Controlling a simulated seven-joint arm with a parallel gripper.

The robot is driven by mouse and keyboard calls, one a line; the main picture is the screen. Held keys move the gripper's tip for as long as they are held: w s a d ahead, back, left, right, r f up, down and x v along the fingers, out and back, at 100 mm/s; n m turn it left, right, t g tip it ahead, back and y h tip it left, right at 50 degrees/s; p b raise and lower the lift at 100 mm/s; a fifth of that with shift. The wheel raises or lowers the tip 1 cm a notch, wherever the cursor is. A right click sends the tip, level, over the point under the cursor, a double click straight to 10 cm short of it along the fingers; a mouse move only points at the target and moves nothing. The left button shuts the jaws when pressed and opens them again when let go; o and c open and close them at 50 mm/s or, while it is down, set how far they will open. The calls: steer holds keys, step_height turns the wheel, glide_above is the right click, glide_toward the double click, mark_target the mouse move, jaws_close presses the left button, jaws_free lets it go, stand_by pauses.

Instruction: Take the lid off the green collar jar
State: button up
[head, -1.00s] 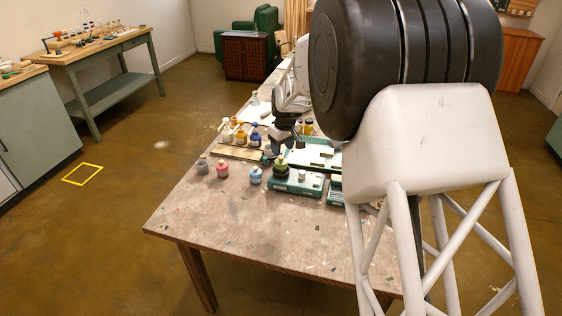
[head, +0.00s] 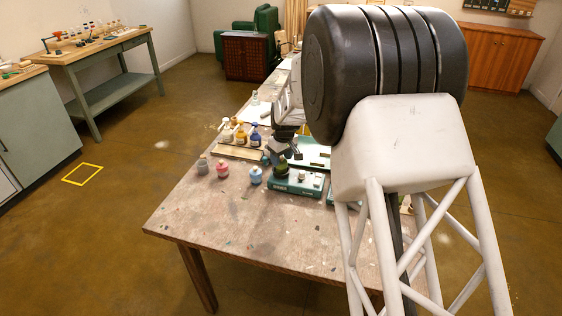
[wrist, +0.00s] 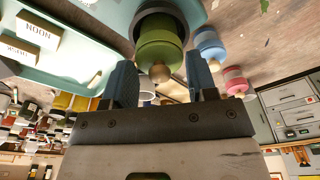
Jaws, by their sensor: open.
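The green collar jar (head: 281,169) stands in a socket of the teal tray (head: 305,192), partly hidden by my gripper in the head view. In the wrist view the jar (wrist: 158,32) shows its green lid (wrist: 160,58) with a round wooden knob (wrist: 160,73). My gripper (head: 283,156) is just above the jar. In the wrist view its two blue fingers are spread, one to each side of the knob (wrist: 161,78), with a gap on both sides. I cannot tell how far the fingertips are from the lid in depth.
A blue jar (head: 255,175), a pink jar (head: 222,170) and a grey jar (head: 202,166) stand left of the tray. Several bottles (head: 240,135) stand behind on a wooden board (head: 238,152). The front of the table (head: 235,225) is clear.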

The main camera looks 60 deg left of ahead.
jaws_close()
stand_by(0.3)
steer(key=shift+f, duration=0.1)
step_height(320, 180, up, 4)
steer(key=shift+f, duration=0.2)
steer(key=s+d+r, duration=0.1)
steer(key=s+d, duration=0.2)
steer(key=d, duration=0.4)
steer(key=s+d, duration=0.2)
steer(key=d, duration=0.6)
steer(key=shift+s+r, duration=0.35)
steer(key=shift+s, duration=0.05)
stand_by(0.4)
